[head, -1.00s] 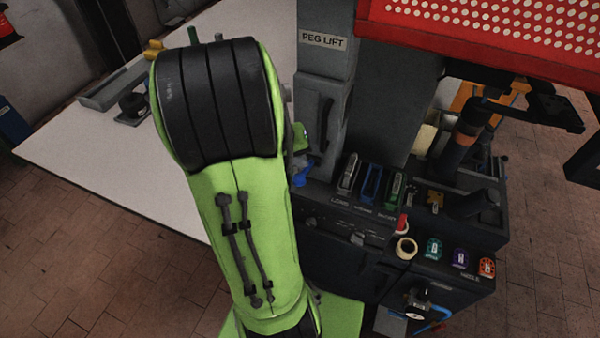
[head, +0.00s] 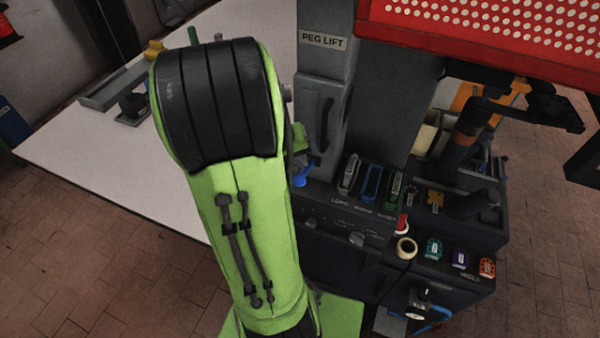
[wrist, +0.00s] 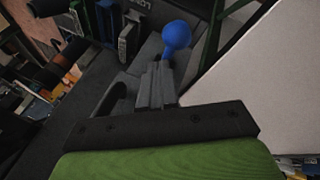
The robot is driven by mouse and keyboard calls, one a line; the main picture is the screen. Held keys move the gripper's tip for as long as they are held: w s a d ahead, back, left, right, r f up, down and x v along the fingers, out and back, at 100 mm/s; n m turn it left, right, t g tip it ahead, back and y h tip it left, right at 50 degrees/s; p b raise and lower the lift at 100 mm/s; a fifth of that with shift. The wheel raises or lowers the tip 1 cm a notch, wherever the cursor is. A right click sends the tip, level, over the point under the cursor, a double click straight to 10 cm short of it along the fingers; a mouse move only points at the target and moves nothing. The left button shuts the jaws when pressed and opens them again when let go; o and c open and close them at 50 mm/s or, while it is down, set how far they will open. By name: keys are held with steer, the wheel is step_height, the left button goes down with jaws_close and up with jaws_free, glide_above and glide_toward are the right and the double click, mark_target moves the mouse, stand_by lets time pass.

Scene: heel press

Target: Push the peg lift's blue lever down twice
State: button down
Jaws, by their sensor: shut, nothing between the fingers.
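The peg lift is a grey column labelled PEG LIFT (head: 324,41) in the head view. Its blue lever (head: 303,178) shows low at the column's left, partly hidden behind my green arm. In the wrist view the lever's round blue knob (wrist: 176,36) stands just beyond my fingertips, slightly to their right. My gripper (wrist: 158,68) is shut and empty, with its fingers together. I cannot tell whether the fingers touch the knob or its stem. In the head view my arm hides the gripper.
Right of the column is a dark control panel with small levers, including another blue one (head: 371,183), and several coloured buttons. A red perforated guard (head: 480,30) overhangs the right side. A white table (head: 100,165) lies to the left.

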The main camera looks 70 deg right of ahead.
steer(key=shift+f, duration=0.1)
steer(key=shift+a+f+b, duration=0.2)
steer(key=shift+f+b, duration=0.1)
steer(key=shift+b, duration=0.1)
steer(key=shift+w+a+f+b, duration=0.1)
steer(key=shift+a+f+b, duration=0.3)
steer(key=shift+f+b, duration=0.7)
steer(key=shift+a+f+b, duration=0.4)
steer(key=shift+f+b, duration=0.65)
steer(key=shift+f, duration=0.1)
steer(key=shift+w+a+f+b, duration=0.1)
steer(key=shift+a+f+b, duration=0.3)
steer(key=shift+f+b, duration=0.7)
stand_by(3.5)
